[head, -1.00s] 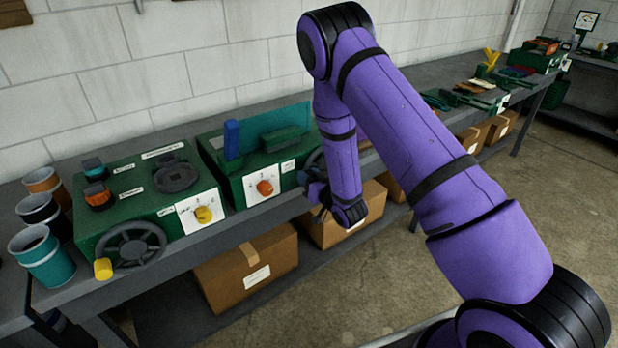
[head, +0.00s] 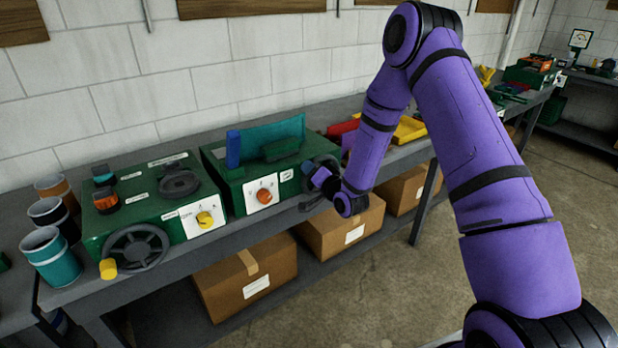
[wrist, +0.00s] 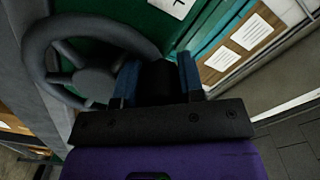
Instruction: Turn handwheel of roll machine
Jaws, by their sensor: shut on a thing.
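Two green machines stand on the bench; their labels are too small to read. The right one (head: 232,190) has an upright blue piece, a teal plate, an orange knob (head: 264,196) and a dark handwheel (head: 330,162) on its right side. In the wrist view that handwheel (wrist: 35,60) fills the left, with its rim, hub and spokes showing. My gripper (head: 322,182) is at this wheel's front edge. In the wrist view my gripper's blue fingers (wrist: 158,78) are shut on a dark part at the wheel, likely its handle, which is mostly hidden.
The left green machine (head: 125,215) has a yellow knob and its own dark handwheel (head: 137,248) with a yellow handle. Several cups (head: 52,258) stand at its left. A yellow tray (head: 410,130) lies to the right. Cardboard boxes (head: 245,285) sit on the lower shelf.

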